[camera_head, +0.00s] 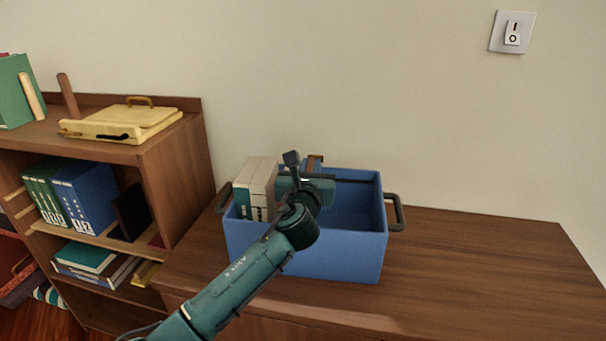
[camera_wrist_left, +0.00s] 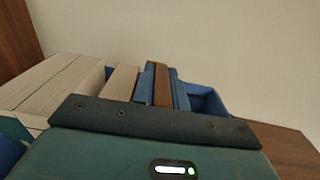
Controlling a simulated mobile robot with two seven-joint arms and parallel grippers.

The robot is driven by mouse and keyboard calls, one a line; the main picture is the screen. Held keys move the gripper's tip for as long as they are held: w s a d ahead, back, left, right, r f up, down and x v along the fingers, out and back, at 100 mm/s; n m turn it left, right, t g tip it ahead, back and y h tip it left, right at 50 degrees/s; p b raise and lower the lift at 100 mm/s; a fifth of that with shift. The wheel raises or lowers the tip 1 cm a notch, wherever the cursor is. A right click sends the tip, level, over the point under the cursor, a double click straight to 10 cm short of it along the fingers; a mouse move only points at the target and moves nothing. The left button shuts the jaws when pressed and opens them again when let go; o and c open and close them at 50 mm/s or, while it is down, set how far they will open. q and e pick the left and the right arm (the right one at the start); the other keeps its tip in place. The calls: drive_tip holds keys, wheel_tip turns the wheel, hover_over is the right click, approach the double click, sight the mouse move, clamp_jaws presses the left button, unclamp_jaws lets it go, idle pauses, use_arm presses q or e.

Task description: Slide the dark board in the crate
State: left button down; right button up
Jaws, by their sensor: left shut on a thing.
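The blue crate (camera_head: 306,262) stands on the wooden cabinet top, with dark handles at its ends. My left gripper (camera_head: 314,163) reaches over the crate. In the left wrist view its fingers (camera_wrist_left: 162,88) are shut on a thin upright brown piece (camera_wrist_left: 162,84), which I take for the dark board. Only its upper edge shows; its lower part is hidden by my gripper and the crate wall. Books with pale pages (camera_head: 262,186) stand upright in the crate's left part, left of the gripper; they also show in the left wrist view (camera_wrist_left: 62,82). My right gripper is out of view.
The crate's right part looks empty. The cabinet top (camera_head: 480,255) is clear to its right. A bookshelf (camera_head: 172,185) stands at the left, with several books, a black upright panel (camera_head: 131,211) and a yellow case (camera_head: 122,123). The wall is close behind the crate.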

use_arm(q)
drive_tip(key=d, duration=0.4)
drive_tip(key=s+d, duration=0.1)
drive_tip(key=shift+d+f+b, duration=0.1)
drive_tip(key=shift+d+b, duration=0.3)
drive_tip(key=shift+p, duration=0.35)
drive_tip(key=shift+w, duration=0.1)
drive_tip(key=c, duration=1.2)
unclamp_jaws()
drive_tip(key=shift+a, duration=0.1)
drive_tip(key=shift+c, duration=0.2)
drive_tip(key=s+a, duration=0.2)
drive_tip(key=s, duration=1.1)
drive_tip(key=shift+p, duration=0.35)
